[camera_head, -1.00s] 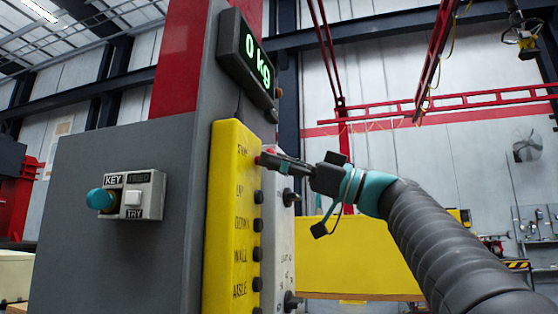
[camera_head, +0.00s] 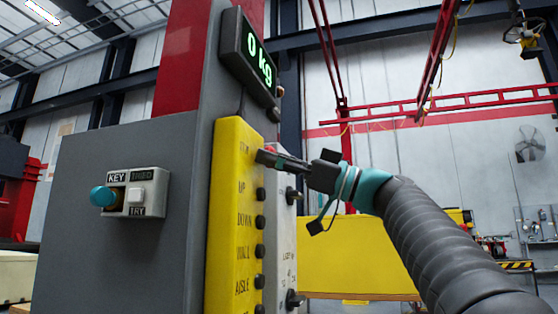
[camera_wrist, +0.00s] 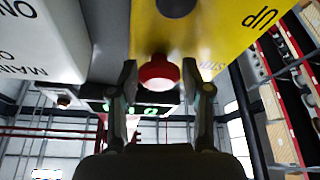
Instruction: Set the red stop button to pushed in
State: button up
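The red stop button (camera_wrist: 158,73) is a round red cap on the yellow control box (camera_wrist: 215,25), seen in the wrist view. My gripper (camera_wrist: 159,82) has its two fingers apart, one on each side of the button in that view, with nothing held. Whether the fingers touch the button cannot be told. In the head view my gripper (camera_head: 264,157) is at the upper part of the yellow box (camera_head: 232,215), by the top label. The fingers mostly cover the button there, so how far in it sits cannot be told.
Several black buttons run down the yellow box below the gripper. A white panel with black knobs (camera_head: 292,296) stands close behind it. A grey cabinet carries a key switch box (camera_head: 137,192) at left.

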jog(key=shift+o, duration=0.7)
jog(key=shift+a, duration=0.1)
jog(key=v, duration=1.2)
jog(key=shift+r, duration=0.1)
